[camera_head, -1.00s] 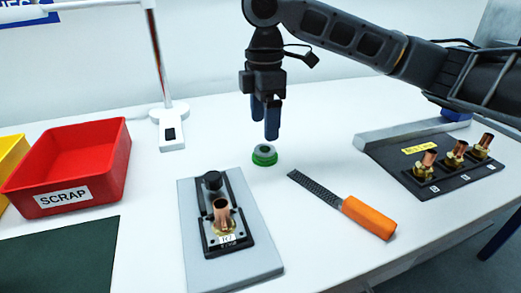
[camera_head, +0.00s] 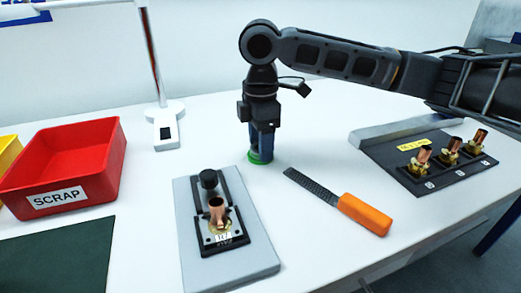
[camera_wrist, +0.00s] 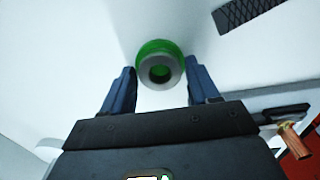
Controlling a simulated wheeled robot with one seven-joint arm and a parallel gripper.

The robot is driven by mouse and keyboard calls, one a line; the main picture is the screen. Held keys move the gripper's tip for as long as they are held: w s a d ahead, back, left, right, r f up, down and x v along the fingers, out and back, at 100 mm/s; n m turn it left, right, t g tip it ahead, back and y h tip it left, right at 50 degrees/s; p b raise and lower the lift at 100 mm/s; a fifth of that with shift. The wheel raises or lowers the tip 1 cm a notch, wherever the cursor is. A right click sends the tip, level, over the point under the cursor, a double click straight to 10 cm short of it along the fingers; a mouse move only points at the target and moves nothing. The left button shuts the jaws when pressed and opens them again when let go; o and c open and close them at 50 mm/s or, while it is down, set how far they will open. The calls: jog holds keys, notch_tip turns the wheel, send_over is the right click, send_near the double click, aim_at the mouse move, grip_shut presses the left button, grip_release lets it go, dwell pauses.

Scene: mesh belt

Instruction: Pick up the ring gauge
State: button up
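The ring gauge (camera_head: 260,158) is a small green ring with a grey hollow top, standing on the white table. In the head view my gripper (camera_head: 262,150) is down at it and its fingers hide most of it. In the wrist view the ring gauge (camera_wrist: 160,66) lies between and just beyond the two blue fingertips of my gripper (camera_wrist: 160,80). The fingers are apart, with a gap on each side of the ring. My gripper is open and holds nothing.
An orange-handled file (camera_head: 362,213) lies just right of the ring gauge. A grey fixture plate (camera_head: 190,240) with a copper fitting stands in front. A red SCRAP bin (camera_head: 108,165) is at left, a lamp base (camera_head: 165,130) behind. A dark rack (camera_head: 395,175) with copper fittings is at right.

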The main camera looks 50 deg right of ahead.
jog(key=c, duration=0.9)
jog(key=shift+r, duration=0.1)
